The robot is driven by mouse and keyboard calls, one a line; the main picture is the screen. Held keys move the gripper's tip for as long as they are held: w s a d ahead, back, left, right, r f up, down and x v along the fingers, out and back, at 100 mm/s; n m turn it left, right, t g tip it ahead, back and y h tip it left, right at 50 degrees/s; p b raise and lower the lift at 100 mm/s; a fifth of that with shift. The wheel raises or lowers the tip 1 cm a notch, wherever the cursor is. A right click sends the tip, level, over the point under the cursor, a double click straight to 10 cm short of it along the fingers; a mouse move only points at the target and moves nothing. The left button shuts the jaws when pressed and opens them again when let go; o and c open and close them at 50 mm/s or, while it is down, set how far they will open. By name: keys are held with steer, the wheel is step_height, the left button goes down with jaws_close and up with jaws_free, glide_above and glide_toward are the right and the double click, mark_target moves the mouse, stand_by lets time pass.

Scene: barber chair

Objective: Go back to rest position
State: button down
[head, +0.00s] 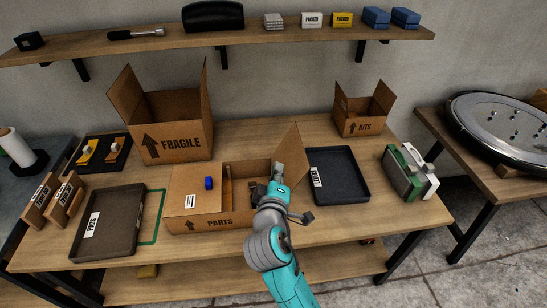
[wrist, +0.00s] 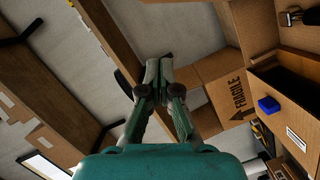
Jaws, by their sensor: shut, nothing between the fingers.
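My gripper (wrist: 153,72) shows in the wrist view with its two green-grey fingers together and nothing between them. In the head view my teal arm reaches up from the bottom over the right part of the open PARTS box (head: 205,224); the fingertips cannot be made out clearly there. A small blue block (head: 209,183) sits on the left flap of the PARTS box, and it also shows in the wrist view (wrist: 268,104), to the right of and apart from my gripper. My arm hides part of the box's right side.
The FRAGILE box (head: 180,144) stands open at the back left, the KITS box (head: 361,122) at the back right. A dark tray (head: 340,176) lies right of my arm, a brown tray (head: 106,226) at the left. A wall shelf (head: 265,43) with several items runs above the table.

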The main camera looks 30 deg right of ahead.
steer(key=s+a+f+y, duration=0.2)
steer(key=s+f+y, duration=0.1)
steer(key=s+f, duration=0.6)
steer(key=s+a+f+y, duration=0.2)
steer(key=s+f+y, duration=0.3)
steer(key=s, duration=0.5)
steer(key=s+r+m, duration=0.1)
steer(key=s+m, duration=0.2)
steer(key=s, duration=0.9)
steer(key=s+r+m, duration=0.2)
steer(key=s+m, duration=0.1)
steer(key=s, duration=0.8)
steer(key=shift+s+a+r+m+y, duration=0.3)
steer(key=shift+s+a, duration=0.05)
steer(key=shift+a, duration=0.05)
steer(key=shift+d, duration=0.1)
